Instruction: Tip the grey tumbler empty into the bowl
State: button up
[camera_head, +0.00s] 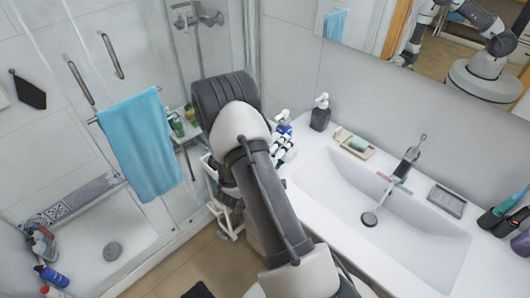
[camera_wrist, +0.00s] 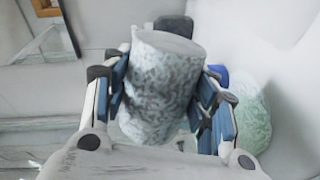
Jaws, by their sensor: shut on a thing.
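The grey tumbler (camera_wrist: 160,90), mottled grey and white, stands out in the wrist view between the blue-padded fingers of my gripper (camera_wrist: 168,102). The fingers are shut on its sides, and its flat grey end faces the top of the picture. A pale green mottled rounded thing (camera_wrist: 247,118) shows behind the right finger, partly hidden; I cannot tell if it is the bowl. In the head view my gripper (camera_head: 283,150) shows only in part beside my arm, near the left end of the counter. The tumbler is hidden there, and I cannot make out a bowl.
A blue pump bottle (camera_head: 284,123) and a dark pump bottle (camera_head: 320,113) stand by the wall. A soap dish (camera_head: 354,144) lies beside the white sink (camera_head: 440,262). A white cart (camera_head: 232,222) is partly behind my arm. A blue towel (camera_head: 142,143) hangs at left.

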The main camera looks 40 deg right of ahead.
jog(key=shift+w+r, duration=0.2)
jog(key=shift+w, duration=0.05)
jog(key=shift+w+a+f+n+g+p, duration=0.1)
jog(key=shift+f+n+g+p, duration=0.15)
jog(key=shift+n, duration=0.25)
jog(key=shift+w+f+n+g+p, duration=0.1)
jog(key=shift+n+p, duration=0.2)
jog(key=shift+n, duration=0.2)
dwell(0.3)
jog(key=shift+w+r+n+p, duration=0.25)
jog(key=shift+n+p, duration=0.15)
jog(key=shift+p, duration=0.15)
